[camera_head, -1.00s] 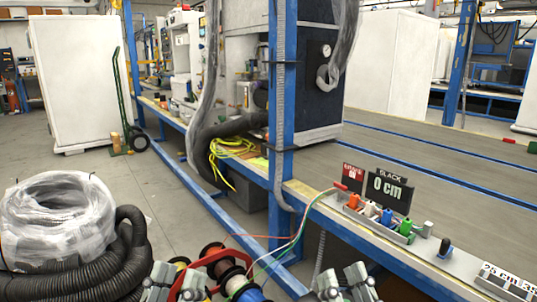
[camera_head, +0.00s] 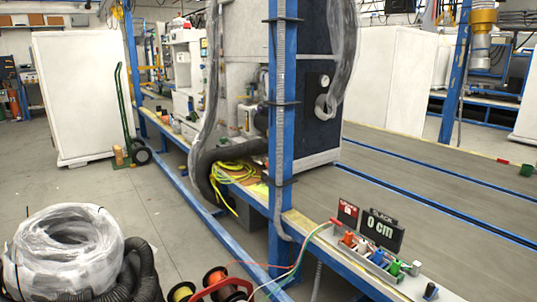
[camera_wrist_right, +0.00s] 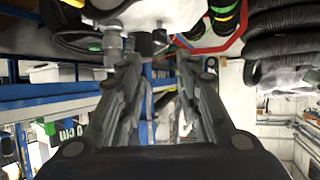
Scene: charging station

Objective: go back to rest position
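My right gripper (camera_wrist_right: 157,62) shows in the right wrist view. Its two fingers stand apart with a clear gap between them, and nothing is held there. My left gripper is not visible in any current view. No gripper shows in the head view. The red cable reel frame (camera_head: 222,290) with cable spools is partly cut off at the bottom of the head view; it also shows at the top of the right wrist view (camera_wrist_right: 218,40). Thin coloured wires (camera_head: 290,268) run from there up to the connector strip (camera_head: 400,277) on the bench.
A plastic-wrapped coil (camera_head: 66,255) and black corrugated hose (camera_head: 140,275) lie at the lower left. The blue-framed bench (camera_head: 240,225) runs diagonally, with a post (camera_head: 282,120) and a "0 cm" display (camera_head: 383,229). Open floor (camera_head: 100,190) lies at the left.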

